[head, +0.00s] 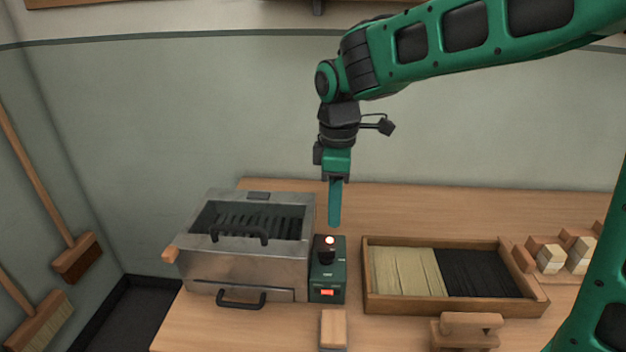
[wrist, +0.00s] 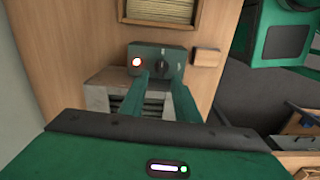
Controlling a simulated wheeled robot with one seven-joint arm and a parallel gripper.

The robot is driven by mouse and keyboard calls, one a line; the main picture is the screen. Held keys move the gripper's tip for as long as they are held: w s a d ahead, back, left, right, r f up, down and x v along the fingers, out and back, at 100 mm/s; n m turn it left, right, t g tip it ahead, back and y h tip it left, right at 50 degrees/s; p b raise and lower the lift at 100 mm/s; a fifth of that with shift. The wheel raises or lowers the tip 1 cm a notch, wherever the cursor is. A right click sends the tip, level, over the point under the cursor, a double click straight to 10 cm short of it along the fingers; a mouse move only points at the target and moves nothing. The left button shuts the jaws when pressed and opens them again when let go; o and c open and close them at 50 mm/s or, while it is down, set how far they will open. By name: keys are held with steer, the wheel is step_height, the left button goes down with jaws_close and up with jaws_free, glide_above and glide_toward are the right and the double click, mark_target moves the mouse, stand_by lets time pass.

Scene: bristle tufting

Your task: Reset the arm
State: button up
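My gripper (head: 334,222) hangs from my green arm in the head view, its fingers pointing down above a small dark green control box (head: 327,285). The box has a lit round lamp or button on top and a red-orange light on its front. In the head view the fingers overlap and look like one. In the wrist view my gripper (wrist: 161,80) shows two green fingers apart, with nothing held between them. The control box (wrist: 165,58) lies beyond the fingertips there, its round light at its left end.
A metal machine (head: 290,270) with black handles stands left of the box. A wooden tray (head: 367,290) of pale and black bristles is to the right. Wooden blocks (head: 333,328) and a wooden-handled piece (head: 470,322) lie at the front. Brooms (head: 40,190) lean at left.

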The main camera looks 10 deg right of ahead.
steer(key=s+d+m, duration=0.5)
steer(key=d+m, duration=0.1)
steer(key=d, duration=0.5)
steer(key=s+d+m, duration=0.6)
steer(key=d, duration=0.5)
steer(key=s+d+f+m, duration=0.2)
steer(key=s+d+m, duration=0.2)
steer(key=s, duration=0.2)
steer(key=s+d+f+m, duration=0.2)
steer(key=s+d+m, duration=0.2)
steer(key=s, duration=0.3)
steer(key=shift+s+f+m, duration=0.2)
steer(key=shift+s+m, duration=0.1)
steer(key=shift+m, duration=0.5)
